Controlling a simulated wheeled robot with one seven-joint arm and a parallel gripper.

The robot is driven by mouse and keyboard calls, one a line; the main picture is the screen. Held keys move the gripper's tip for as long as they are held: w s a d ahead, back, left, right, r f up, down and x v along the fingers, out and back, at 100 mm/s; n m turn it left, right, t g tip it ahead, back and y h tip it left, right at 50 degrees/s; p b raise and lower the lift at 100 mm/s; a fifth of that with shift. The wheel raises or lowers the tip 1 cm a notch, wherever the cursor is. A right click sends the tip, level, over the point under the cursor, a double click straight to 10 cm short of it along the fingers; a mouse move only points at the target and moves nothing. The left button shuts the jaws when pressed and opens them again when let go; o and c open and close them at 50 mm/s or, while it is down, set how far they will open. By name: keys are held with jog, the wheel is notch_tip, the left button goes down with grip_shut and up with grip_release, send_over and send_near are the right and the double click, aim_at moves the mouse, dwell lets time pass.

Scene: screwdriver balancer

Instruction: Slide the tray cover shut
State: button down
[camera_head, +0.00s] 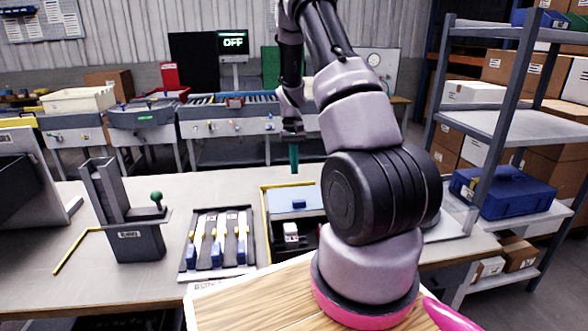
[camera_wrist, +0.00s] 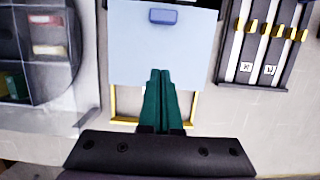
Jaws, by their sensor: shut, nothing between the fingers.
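The tray (camera_head: 266,228) has a yellow rim and sits on the table, partly hidden behind my arm. Its light blue cover (camera_head: 283,194), with a small blue handle (camera_head: 299,203), lies over the far part. The near part is open and shows dark compartments and a white and red item. The wrist view shows the cover (camera_wrist: 130,50), its handle (camera_wrist: 163,16) and the yellow rim (camera_wrist: 125,120). My gripper (camera_head: 294,171) has green fingers pressed together, empty. In the wrist view its tips (camera_wrist: 160,72) overlap the cover, short of the handle; contact cannot be told.
A rack of tools (camera_head: 186,272) lies left of the tray. A grey holder with a green knob (camera_head: 157,197) stands farther left. A dark round bin with compartments (camera_wrist: 40,50) shows on the wrist view's left. A grey shelf (camera_head: 490,125) stands at the right.

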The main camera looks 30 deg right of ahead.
aim_at(295, 196)
jog(key=x, duration=0.7)
jog(key=shift+s+f, duration=0.1)
jog(key=shift+f, duration=0.15)
jog(key=s, duration=0.2)
jog(key=shift+s+a+r, duration=0.15)
jog(key=shift+s+a, duration=0.15)
jog(key=shift+a, duration=0.1)
jog(key=shift+s+a, duration=0.15)
jog(key=shift+s, duration=0.45)
